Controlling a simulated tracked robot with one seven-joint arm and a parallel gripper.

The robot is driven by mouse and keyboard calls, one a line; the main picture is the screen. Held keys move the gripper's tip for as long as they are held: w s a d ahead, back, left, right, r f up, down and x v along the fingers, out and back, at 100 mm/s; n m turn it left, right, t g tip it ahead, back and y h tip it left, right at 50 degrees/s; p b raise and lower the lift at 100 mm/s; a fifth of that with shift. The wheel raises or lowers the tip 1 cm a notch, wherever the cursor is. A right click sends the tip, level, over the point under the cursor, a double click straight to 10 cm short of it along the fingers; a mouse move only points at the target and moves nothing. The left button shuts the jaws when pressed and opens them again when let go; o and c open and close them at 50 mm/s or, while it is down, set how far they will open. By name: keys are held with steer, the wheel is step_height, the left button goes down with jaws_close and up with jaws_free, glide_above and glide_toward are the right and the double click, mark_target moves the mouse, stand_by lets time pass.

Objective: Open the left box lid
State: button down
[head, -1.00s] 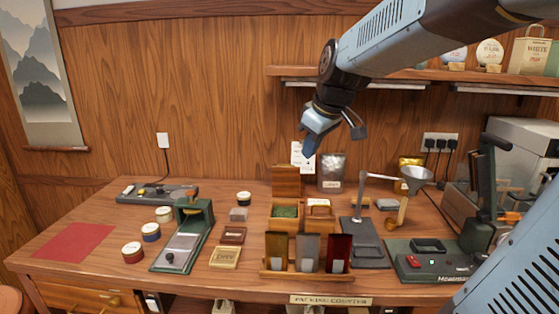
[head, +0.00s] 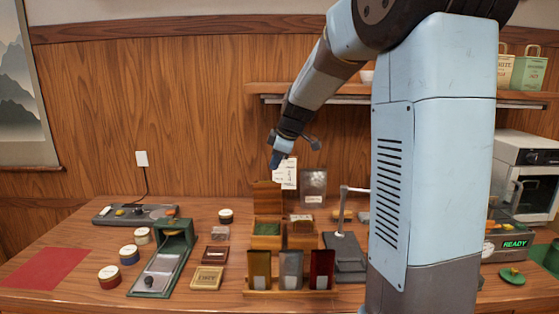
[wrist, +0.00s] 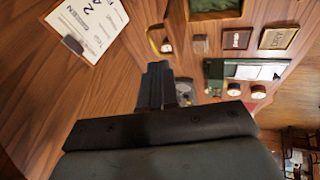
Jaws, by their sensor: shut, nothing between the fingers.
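The left box (head: 254,238) is a small wooden box on the counter with green material inside. Its lid (head: 266,197) stands upright at the back, so the box is open. In the wrist view the box (wrist: 243,12) shows at the top edge, with green inside. The right box (head: 301,240) stands beside it, with a pale label on top. My gripper (head: 275,163) is shut and empty, just above the raised lid's top edge and in front of the wall. Its dark closed fingers (wrist: 160,82) show in the wrist view, with no contact visible.
Colored packets (head: 290,268) stand in front of the boxes. A green press (head: 175,240) and round tins (head: 109,277) are at left. A red mat (head: 45,267) lies farther left.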

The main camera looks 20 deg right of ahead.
glide_above(268, 196)
steer(key=w+d, duration=0.1)
step_height(268, 196, down, 6)
steer(key=shift+w+r, duration=0.1)
